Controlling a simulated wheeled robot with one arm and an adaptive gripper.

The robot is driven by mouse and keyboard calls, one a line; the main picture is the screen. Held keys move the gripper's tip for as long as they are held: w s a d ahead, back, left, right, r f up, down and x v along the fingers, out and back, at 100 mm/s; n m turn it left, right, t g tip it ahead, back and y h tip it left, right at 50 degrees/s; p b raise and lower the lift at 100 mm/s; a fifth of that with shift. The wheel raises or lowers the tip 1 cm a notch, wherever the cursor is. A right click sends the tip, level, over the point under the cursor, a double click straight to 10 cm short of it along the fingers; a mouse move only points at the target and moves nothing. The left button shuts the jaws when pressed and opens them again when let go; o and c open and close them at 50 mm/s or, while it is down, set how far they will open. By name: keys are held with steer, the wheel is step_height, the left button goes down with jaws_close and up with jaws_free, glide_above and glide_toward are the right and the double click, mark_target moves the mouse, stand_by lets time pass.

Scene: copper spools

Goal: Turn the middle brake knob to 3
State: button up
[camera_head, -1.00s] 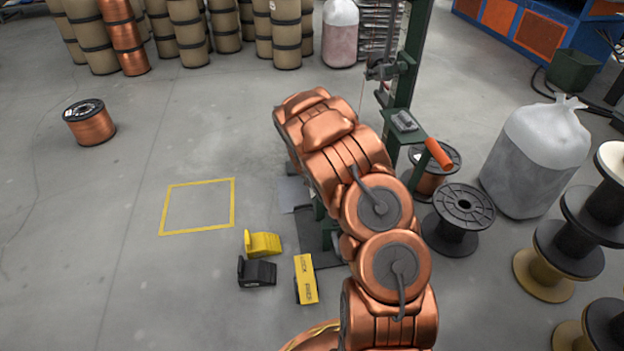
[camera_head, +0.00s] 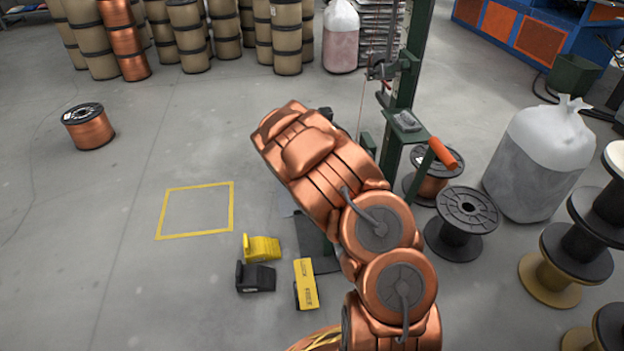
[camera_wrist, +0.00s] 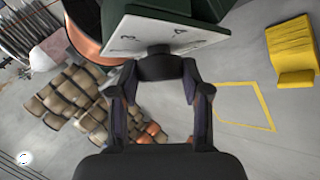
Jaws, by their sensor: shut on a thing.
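A black knob (camera_wrist: 158,66) sits on a white dial plate (camera_wrist: 150,30) at the top of the wrist view. The numerals 3 and 4 show on the plate; other marks and the knob's pointer are not readable. My gripper (camera_wrist: 161,77) has its two fingers on either side of the knob and is shut on it. Only this knob shows, so its place in the row cannot be told. In the head view my copper-coloured arm hides the gripper, knob and plate. A green stand (camera_head: 398,85) rises behind the arm.
A yellow wedge (camera_head: 262,246), a black wedge (camera_head: 256,277) and a yellow block (camera_head: 306,284) lie left of my arm. A copper spool (camera_head: 89,128) stands at the left. Black spools (camera_head: 462,222) stand at the right. Floor around the yellow square (camera_head: 160,212) is clear.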

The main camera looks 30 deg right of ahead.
steer(key=o, duration=1.1)
steer(key=shift+s+a+r, duration=0.2)
steer(key=shift+a+r, duration=0.05)
steer(key=shift+r, duration=0.3)
steer(key=shift+v, duration=5.35)
steer(key=shift+s, duration=0.1)
